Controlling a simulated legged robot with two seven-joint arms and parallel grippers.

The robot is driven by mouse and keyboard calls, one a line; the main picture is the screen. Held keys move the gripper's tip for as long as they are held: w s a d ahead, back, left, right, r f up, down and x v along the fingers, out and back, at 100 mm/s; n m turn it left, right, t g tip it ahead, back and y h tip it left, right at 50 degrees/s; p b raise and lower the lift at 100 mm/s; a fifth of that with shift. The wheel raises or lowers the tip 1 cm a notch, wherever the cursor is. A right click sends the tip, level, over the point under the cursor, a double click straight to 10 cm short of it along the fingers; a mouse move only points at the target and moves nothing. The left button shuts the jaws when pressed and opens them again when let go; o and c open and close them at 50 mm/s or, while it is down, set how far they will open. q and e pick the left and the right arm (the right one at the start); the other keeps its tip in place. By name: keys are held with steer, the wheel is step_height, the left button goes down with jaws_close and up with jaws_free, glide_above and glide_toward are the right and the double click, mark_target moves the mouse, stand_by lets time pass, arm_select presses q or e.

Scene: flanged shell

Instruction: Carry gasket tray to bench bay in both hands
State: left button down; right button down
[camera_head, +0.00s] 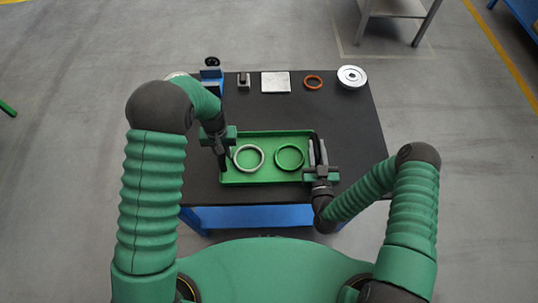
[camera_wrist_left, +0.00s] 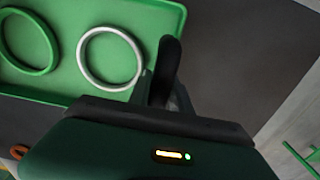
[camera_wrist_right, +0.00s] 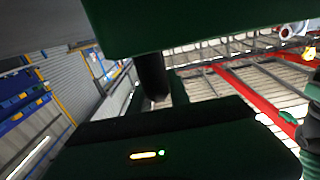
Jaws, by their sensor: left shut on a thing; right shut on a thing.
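The green gasket tray (camera_head: 265,178) lies on or just above the dark bench top in the head view; I cannot tell which. It holds a pale ring (camera_head: 235,157) and a green ring (camera_head: 278,157). In the left wrist view the tray (camera_wrist_left: 60,88) shows with the pale ring (camera_wrist_left: 82,62) and the green ring (camera_wrist_left: 52,52). My left gripper (camera_head: 221,158) is shut on the tray's left wall. My right gripper (camera_head: 318,162) is shut on the tray's right wall. The fingertips are partly hidden. The right wrist view shows a finger against the room's background.
The dark bench top (camera_head: 360,130) carries a grey block (camera_head: 244,81), a pale square plate (camera_head: 275,83), an orange ring (camera_head: 313,82) and a silver flanged disc (camera_head: 352,77) along its far edge. A metal table (camera_head: 397,7) stands beyond on the grey floor.

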arm_select(q)
steer(key=shift+w+d+r, duration=0.1)
steer(key=shift+d+r, duration=0.05)
steer(key=shift+d, duration=0.05)
arm_select(e)
steer(key=shift+a, duration=0.1)
